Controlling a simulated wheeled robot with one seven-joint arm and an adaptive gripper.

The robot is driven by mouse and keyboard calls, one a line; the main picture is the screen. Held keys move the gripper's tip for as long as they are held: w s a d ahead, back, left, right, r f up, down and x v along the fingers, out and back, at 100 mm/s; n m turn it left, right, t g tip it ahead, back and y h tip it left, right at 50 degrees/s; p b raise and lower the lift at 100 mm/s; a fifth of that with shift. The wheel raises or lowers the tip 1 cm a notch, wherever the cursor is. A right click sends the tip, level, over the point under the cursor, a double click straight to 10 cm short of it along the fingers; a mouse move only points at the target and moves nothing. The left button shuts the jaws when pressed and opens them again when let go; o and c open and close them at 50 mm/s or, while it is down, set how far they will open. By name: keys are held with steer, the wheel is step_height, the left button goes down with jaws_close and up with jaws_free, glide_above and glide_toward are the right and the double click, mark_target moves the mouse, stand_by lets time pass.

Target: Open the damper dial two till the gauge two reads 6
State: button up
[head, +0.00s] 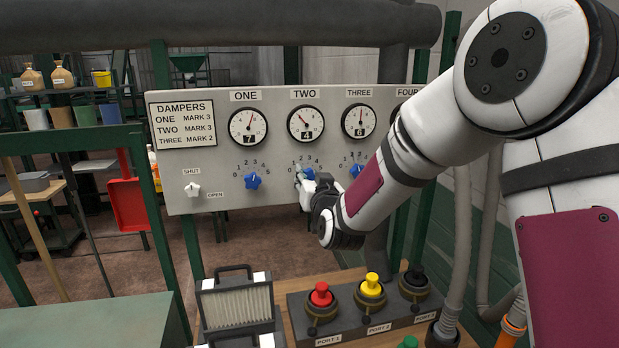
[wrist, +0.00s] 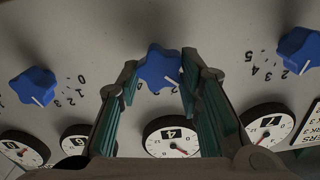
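Damper dial two is a blue star-shaped knob, between my fingers in the wrist view (wrist: 158,68). My gripper (wrist: 160,80) has one green-padded finger on each side of it, with no clear gap at the tips. The knob's white line points to the lower right in that upside-down view. In the head view my gripper (head: 306,190) is at the panel under label TWO and partly hides the knob and its scale. Gauge two (head: 306,124) shows 4 in its window, and also 4 in the wrist view (wrist: 172,136).
Blue dial one (head: 253,181) is to the left, under gauge one (head: 248,126) reading 7. Dial three (head: 356,171) is close on the right, under gauge three (head: 359,121) reading 6. A shut/open switch (head: 193,189) is at far left. Capped ports (head: 371,284) stand below.

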steer(key=shift+m, duration=0.3)
steer(key=shift+d+m, duration=0.15)
steer(key=shift+m, duration=2.45)
steer(key=o, duration=1.2)
steer(key=shift+c, duration=0.2)
steer(key=v, duration=1.2)
